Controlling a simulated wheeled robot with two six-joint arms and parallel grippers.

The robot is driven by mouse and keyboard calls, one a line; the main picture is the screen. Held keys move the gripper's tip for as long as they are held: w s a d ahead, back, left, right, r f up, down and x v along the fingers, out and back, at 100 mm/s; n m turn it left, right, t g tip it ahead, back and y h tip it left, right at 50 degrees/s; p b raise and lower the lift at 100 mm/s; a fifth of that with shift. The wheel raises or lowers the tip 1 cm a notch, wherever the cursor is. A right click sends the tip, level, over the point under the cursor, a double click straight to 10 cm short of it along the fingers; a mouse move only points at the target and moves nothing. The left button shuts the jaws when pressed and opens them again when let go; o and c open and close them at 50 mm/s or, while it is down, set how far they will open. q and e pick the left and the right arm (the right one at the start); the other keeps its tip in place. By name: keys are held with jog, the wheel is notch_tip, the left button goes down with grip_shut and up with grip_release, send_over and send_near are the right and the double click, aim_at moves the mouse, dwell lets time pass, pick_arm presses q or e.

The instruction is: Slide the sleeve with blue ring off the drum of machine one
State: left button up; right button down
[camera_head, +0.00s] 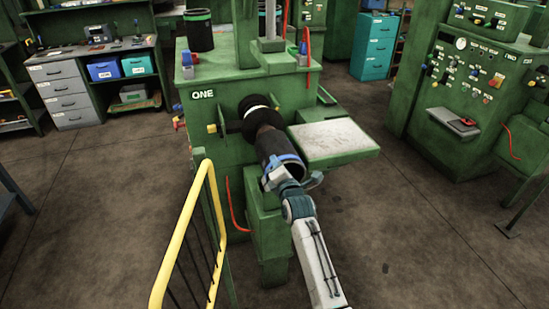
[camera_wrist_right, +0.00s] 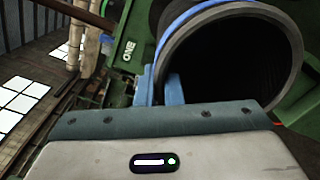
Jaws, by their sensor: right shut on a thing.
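Machine one (camera_head: 226,130) is green and carries the label ONE. My right gripper (camera_head: 288,172) is shut on the rim at this end. In the right wrist view the fingers (camera_wrist_right: 160,90) pinch the wall of the sleeve (camera_wrist_right: 290,35). The sleeve's inside is dark there, so I cannot tell how far the drum reaches in. My left gripper is out of view.
A black sleeve with a green ring (camera_head: 199,32) stands on top of the machine. A pale-topped shelf (camera_head: 332,140) juts out right of the drum. A yellow railing (camera_head: 186,225) stands at front left. Open floor (camera_head: 410,230) lies to the right.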

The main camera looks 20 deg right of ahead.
jog(key=s+p, duration=0.2)
jog(key=s, duration=1.4)
jog(key=shift+d+r, duration=0.2)
jog(key=shift+d, duration=0.1)
dwell(0.5)
dwell(0.4)
